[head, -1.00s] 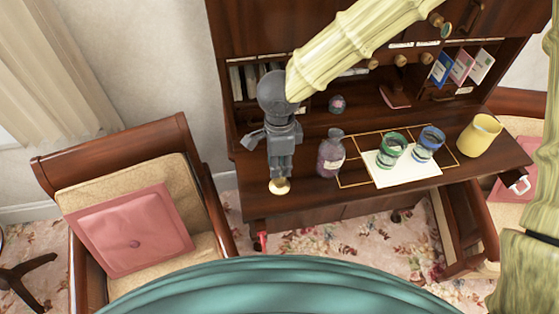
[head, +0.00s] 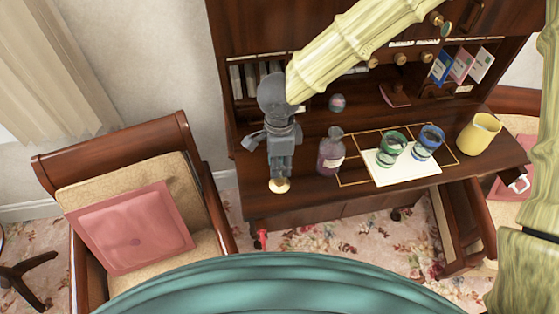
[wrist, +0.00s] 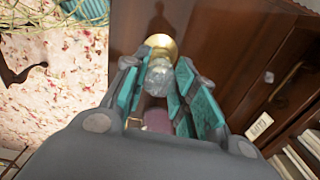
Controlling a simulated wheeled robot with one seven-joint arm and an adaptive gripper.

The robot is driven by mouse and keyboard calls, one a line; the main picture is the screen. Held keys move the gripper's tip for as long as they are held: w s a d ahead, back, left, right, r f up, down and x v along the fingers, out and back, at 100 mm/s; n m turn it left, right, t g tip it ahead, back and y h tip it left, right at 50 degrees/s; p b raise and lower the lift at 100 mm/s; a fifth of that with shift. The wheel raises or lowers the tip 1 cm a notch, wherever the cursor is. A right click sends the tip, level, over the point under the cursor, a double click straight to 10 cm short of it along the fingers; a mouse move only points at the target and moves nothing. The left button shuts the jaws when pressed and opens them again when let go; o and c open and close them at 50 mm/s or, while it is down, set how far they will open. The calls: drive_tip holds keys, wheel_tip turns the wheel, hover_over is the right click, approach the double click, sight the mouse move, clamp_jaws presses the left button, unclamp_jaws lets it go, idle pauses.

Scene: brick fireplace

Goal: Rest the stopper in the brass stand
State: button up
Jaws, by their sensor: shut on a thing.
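The brass stand (head: 279,185) is a small round gold piece at the left front edge of the desk. It also shows in the wrist view (wrist: 162,44), just beyond my fingertips. My gripper (head: 280,172) points down over it. In the wrist view my gripper is shut on the clear glass stopper (wrist: 158,76), which sits between the teal finger pads and overlaps the stand's near side. I cannot tell whether the stopper touches the stand. In the head view my fingers hide the stopper. A purple bottle (head: 331,152) stands right of my gripper.
The desk (head: 300,205) also holds a white sheet (head: 420,172) bearing a green glass (head: 391,147) and a blue glass (head: 430,140), plus a yellow pitcher (head: 479,133). Shelves rise behind. An armchair with a pink cushion (head: 130,228) stands at the left.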

sight(280, 162)
drive_tip(key=shift+f, duration=1.15)
drive_tip(key=o, duration=0.9)
drive_tip(key=shift+o, duration=0.2)
wheel_tip(280, 162, up, 12)
idle(0.5)
